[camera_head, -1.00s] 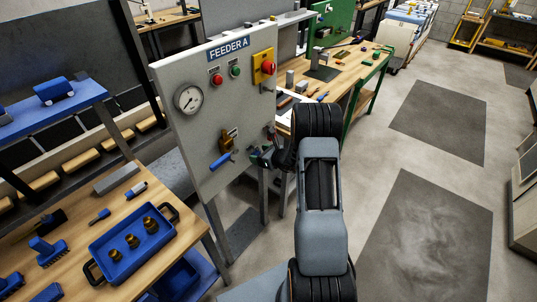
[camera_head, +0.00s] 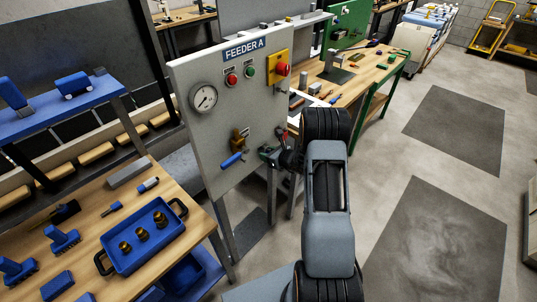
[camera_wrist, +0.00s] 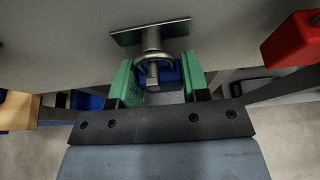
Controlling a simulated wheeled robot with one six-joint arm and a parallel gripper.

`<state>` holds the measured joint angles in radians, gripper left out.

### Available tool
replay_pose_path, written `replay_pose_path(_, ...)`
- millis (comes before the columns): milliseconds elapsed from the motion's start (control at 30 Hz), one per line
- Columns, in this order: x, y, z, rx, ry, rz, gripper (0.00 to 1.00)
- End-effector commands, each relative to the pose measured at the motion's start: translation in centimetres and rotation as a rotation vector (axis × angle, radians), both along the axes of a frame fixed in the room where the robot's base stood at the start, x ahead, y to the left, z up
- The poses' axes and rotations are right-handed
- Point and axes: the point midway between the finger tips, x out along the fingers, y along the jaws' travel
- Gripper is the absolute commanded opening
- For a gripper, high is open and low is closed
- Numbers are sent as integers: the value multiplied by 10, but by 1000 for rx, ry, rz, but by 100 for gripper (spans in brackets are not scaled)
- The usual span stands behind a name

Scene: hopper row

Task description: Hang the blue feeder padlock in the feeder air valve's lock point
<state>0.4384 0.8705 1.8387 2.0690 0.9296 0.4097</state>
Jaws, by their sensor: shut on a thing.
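My gripper (camera_wrist: 160,85) has green fingers and is shut on the blue feeder padlock (camera_wrist: 170,76), whose body shows only partly between them. A grey ring, which looks like its shackle (camera_wrist: 139,62), appears to be around a steel post (camera_wrist: 152,42) on a flat plate; whether it rests on the post I cannot tell. In the head view, my gripper (camera_head: 270,156) is at the panel's lower right edge, right of the brass air valve (camera_head: 239,141) with its blue handle (camera_head: 232,160). The padlock is too small and hidden to make out there.
The grey FEEDER A panel (camera_head: 212,135) carries a gauge (camera_head: 203,98), buttons and a red knob (camera_head: 283,69). A red block (camera_wrist: 292,40) is close to the right finger in the wrist view. A workbench with a blue tray (camera_head: 142,268) stands left. Open floor lies right.

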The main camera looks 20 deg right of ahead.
Motion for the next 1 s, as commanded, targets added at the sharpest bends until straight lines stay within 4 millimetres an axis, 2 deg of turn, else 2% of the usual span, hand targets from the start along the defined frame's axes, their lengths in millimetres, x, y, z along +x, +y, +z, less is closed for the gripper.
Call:
replay_pose_path(33,0,0,0,0,0,0,29)
replay_pose_path(133,0,0,0,0,0,0,20)
replay_pose_path(167,0,0,0,0,0,0,41)
replay_pose_path(467,0,0,0,0,0,0,14)
replay_pose_path(1000,0,0,12,-1,-1,-1,14)
